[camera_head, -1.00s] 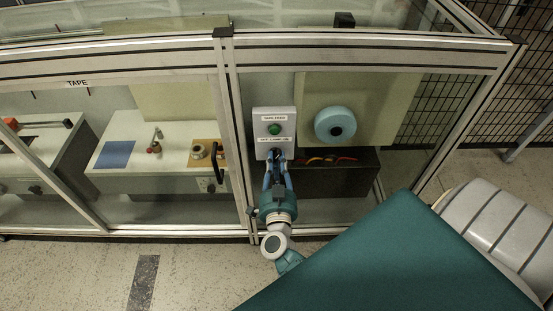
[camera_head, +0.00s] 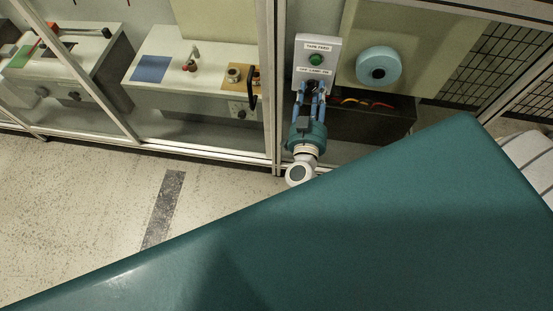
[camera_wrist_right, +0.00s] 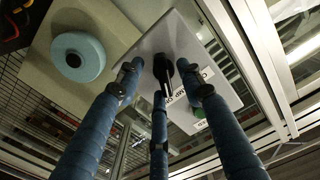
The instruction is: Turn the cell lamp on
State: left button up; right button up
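A light grey switch panel (camera_head: 328,46) stands upright behind the frame opening, with a green button (camera_head: 316,59) between two labels. The lower label appears to read "CELL LAMP ON". A black switch knob (camera_wrist_right: 163,68) sits on the panel by that label in the right wrist view. My right gripper (camera_head: 311,87) is at the lower part of the panel. Its blue fingers (camera_wrist_right: 158,82) are spread around the knob, with visible gaps; I cannot tell whether any finger touches it. The knob is mostly hidden in the head view. My left gripper is not in view.
A blue round reel (camera_head: 379,66) is right of the panel. A dark box (camera_head: 362,118) with red and yellow items lies below it. A metal frame post (camera_head: 270,80) stands close left of my right gripper. A white bench (camera_head: 150,95) is further left.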

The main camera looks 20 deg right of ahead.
jog(key=n+b, duration=0.4)
jog(key=n, duration=0.4)
jog(key=shift+a, duration=0.1)
jog(key=v, duration=1.1)
jog(key=w+a+f+n+y, duration=0.2)
jog(key=a+f+n+y, duration=0.45)
jog(key=f, duration=0.75)
jog(key=s+a+f+g+y, duration=0.2)
jog(key=s+a+f, duration=0.1)
jog(key=f, duration=0.5)
jog(key=s+a+f+g+y+p, duration=0.1)
jog(key=s+a+f+y, duration=0.1)
jog(key=s+f, duration=0.3)
jog(key=shift+a+f+m+g, duration=0.4)
jog(key=shift+a+f, duration=0.4)
jog(key=shift+f, duration=0.65)
jog(key=shift+y, duration=0.25)
